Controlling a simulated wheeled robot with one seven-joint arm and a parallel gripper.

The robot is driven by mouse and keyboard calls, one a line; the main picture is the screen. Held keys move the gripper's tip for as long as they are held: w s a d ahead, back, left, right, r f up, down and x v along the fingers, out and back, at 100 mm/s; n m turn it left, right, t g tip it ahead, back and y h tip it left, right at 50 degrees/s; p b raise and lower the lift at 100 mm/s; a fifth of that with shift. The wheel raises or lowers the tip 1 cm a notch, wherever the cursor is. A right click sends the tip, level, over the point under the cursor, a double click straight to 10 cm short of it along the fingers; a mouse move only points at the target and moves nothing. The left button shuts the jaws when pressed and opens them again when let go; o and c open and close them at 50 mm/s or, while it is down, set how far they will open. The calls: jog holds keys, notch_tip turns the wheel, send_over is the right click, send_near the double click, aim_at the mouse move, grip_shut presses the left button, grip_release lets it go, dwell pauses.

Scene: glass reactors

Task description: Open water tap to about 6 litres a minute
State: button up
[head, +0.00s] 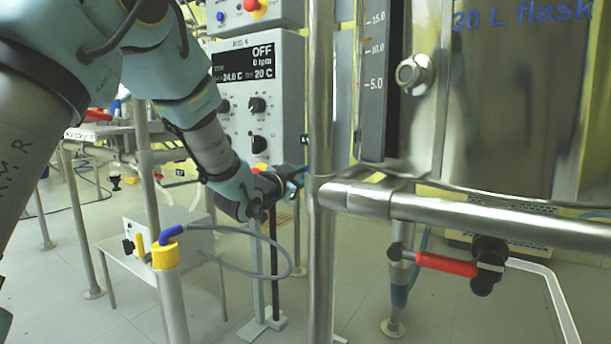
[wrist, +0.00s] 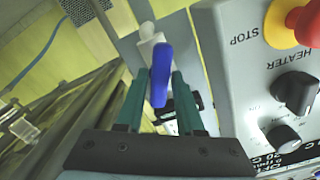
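The water tap shows as a blue lever handle (wrist: 161,75) on a pale fitting in the wrist view. The handle stands between the two teal fingers of my gripper (wrist: 159,85), which are apart. A narrow gap seems to show at its left side; contact on the right is unclear. In the head view my gripper (head: 293,175) reaches right below the control box, next to a steel post, and a little blue shows at its tips. The tap's body is mostly hidden there. A scale (head: 375,80) marked 5.0 to 15.0 stands at upper right; no reading is clear.
A control box (head: 262,90) reading OFF stands behind my arm. A steel post (head: 320,120) and horizontal rail (head: 480,220) are close on the right. A red-handled valve (head: 447,265) hangs below the rail. A blue-and-yellow fitting (head: 167,248) with a grey hose is below my arm.

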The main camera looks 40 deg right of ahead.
jog(key=o, duration=0.3)
jog(key=p+v, duration=0.2)
jog(key=v, duration=0.9)
dwell(0.7)
